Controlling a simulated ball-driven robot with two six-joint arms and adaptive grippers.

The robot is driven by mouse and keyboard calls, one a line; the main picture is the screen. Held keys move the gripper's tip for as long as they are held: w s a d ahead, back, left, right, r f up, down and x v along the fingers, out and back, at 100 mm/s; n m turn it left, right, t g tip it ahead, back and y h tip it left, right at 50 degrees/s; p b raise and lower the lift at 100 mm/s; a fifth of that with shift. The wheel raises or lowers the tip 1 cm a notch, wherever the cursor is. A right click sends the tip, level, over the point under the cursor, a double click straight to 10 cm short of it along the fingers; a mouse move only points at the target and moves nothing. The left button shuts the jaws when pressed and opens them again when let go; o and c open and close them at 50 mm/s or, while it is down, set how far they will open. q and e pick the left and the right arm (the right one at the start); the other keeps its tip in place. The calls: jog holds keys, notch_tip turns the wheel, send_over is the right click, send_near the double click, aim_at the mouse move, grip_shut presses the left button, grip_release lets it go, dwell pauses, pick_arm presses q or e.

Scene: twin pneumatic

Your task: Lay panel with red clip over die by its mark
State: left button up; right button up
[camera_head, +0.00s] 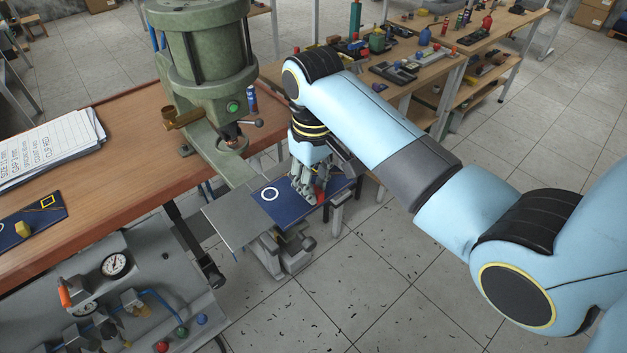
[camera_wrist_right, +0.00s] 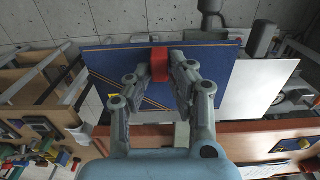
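The dark blue panel (camera_head: 262,203) with a white ring mark lies level or nearly so at the right side of the press, beside the grey plate (camera_head: 228,222). Whether the panel rests on anything is hidden. I cannot make out the die. My left gripper is not in view.
The green press (camera_head: 205,75) stands over the grey plate. Another blue panel, with a yellow clip (camera_head: 23,229), lies on the wooden bench (camera_head: 130,130) near papers (camera_head: 48,145). A gauge (camera_head: 115,265) and hoses sit below. A cluttered bench stands behind.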

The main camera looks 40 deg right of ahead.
jog(key=o, duration=0.4)
jog(key=shift+o, duration=0.2)
notch_tip(320, 180, up, 8)
jog(key=shift+f, duration=0.25)
jog(key=s+d+r+t, duration=0.15)
jog(key=s+t, duration=0.25)
jog(key=s, duration=1.5)
notch_tip(320, 180, down, 36)
jog(key=s+d+g+h+b, duration=0.1)
jog(key=d+g+b, duration=0.1)
jog(key=b, duration=1.1)
jog(key=s+f+b, duration=0.3)
jog(key=s+f, duration=0.3)
jog(key=f, duration=0.4)
jog(key=s+f+b, duration=0.4)
jog(key=s+f, duration=0.3)
jog(key=f, duration=0.3)
jog(key=s+d+f+g+b, duration=0.1)
jog(key=s+f+b, duration=0.3)
jog(key=f, duration=0.6)
jog(key=s, duration=0.2)
jog(key=shift+s, duration=0.35)
